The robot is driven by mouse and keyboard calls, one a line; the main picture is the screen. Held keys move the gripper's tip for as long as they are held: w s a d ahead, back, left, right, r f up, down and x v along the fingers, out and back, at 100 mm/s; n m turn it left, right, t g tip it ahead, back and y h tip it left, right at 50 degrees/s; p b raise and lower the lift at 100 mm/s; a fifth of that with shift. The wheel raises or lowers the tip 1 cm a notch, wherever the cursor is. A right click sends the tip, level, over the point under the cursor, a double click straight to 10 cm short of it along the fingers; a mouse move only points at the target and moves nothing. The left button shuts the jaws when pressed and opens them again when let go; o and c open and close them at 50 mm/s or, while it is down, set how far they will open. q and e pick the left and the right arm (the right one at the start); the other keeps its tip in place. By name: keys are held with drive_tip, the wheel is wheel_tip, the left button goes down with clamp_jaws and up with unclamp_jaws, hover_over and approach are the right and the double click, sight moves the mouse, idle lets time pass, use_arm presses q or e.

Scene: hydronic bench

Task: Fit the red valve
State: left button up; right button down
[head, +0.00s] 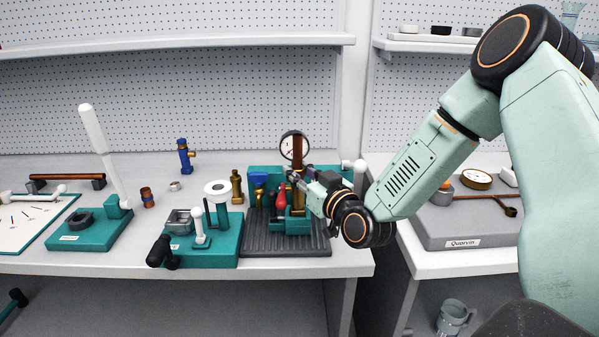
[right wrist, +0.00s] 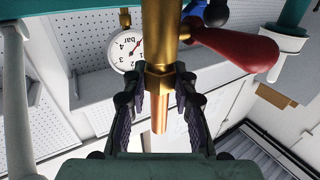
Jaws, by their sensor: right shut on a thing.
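My right gripper (head: 298,181) reaches in from the right. In the right wrist view its fingers (right wrist: 161,83) are closed on either side of the brass hex part. A copper pipe (right wrist: 160,114) is in line with the brass; whether they are joined I cannot tell. My left gripper is not in view.
A blue-handled part (head: 258,180) and a brass fitting (head: 236,187) are close on the left. A teal tray base (head: 218,254) is beside the mat (head: 286,247). The bench ends just right.

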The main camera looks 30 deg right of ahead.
drive_tip(key=shift+f+b, duration=0.5)
drive_tip(key=shift+f, duration=0.1)
drive_tip(key=c, duration=1)
unclamp_jaws()
drive_tip(key=shift+f, duration=0.1)
drive_tip(key=s, duration=0.6)
drive_tip(key=shift+s+d, duration=0.1)
drive_tip(key=shift+s, duration=0.1)
drive_tip(key=shift+s+a, duration=0.2)
drive_tip(key=shift+s, duration=0.3)
